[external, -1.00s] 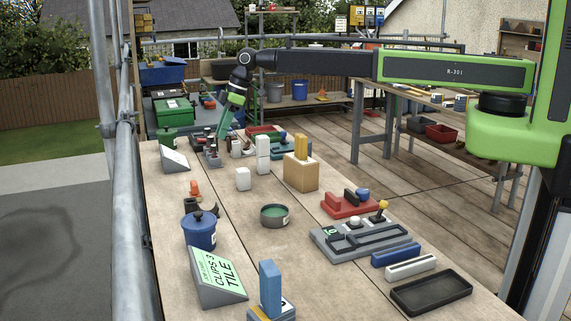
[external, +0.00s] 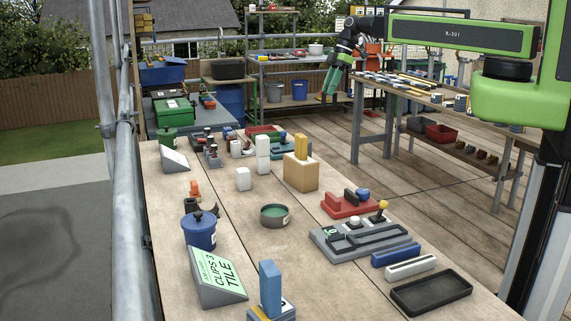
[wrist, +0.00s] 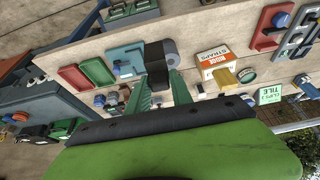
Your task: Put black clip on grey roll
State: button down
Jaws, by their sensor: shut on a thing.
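My gripper (external: 328,98) hangs fingers down in the external view, beyond the far right of the near bench, with a gap of decking below. In the wrist view its two green fingers (wrist: 160,92) are shut on a black clip (wrist: 156,62), which sticks out past the fingertips. A grey rounded piece (wrist: 170,48) shows right beside the black clip. I cannot tell whether it is the grey roll, part of what I hold, or something behind it. The held clip is too small to make out in the external view. I cannot pick out a grey roll there for sure.
The near bench (external: 245,215) carries a blue pot (external: 199,232), a grey tool tray (external: 330,243), a black tray (external: 432,294) and a wooden box (external: 300,174). A second bench (external: 400,90) with strips and small blocks stands right. Shelves (external: 290,55) stand behind. Scaffold poles line the left.

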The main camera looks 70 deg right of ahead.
jog(key=shift+a+f, duration=0.1)
jog(key=shift+f, duration=0.1)
jog(key=w+a+f+b, duration=0.2)
jog(key=a+f+b, duration=0.1)
jog(key=w+a+f+b, duration=0.2)
jog(key=a+f+b, duration=0.1)
jog(key=f+b, duration=0.1)
jog(key=w+a+f+b, duration=0.2)
jog(key=a+f+b, duration=0.1)
jog(key=f+b, duration=0.1)
jog(key=shift+a, duration=0.3)
jog(key=shift+r, duration=0.2)
jog(key=shift+f, duration=0.15)
jog(key=c, duration=1.1)
grip_release()
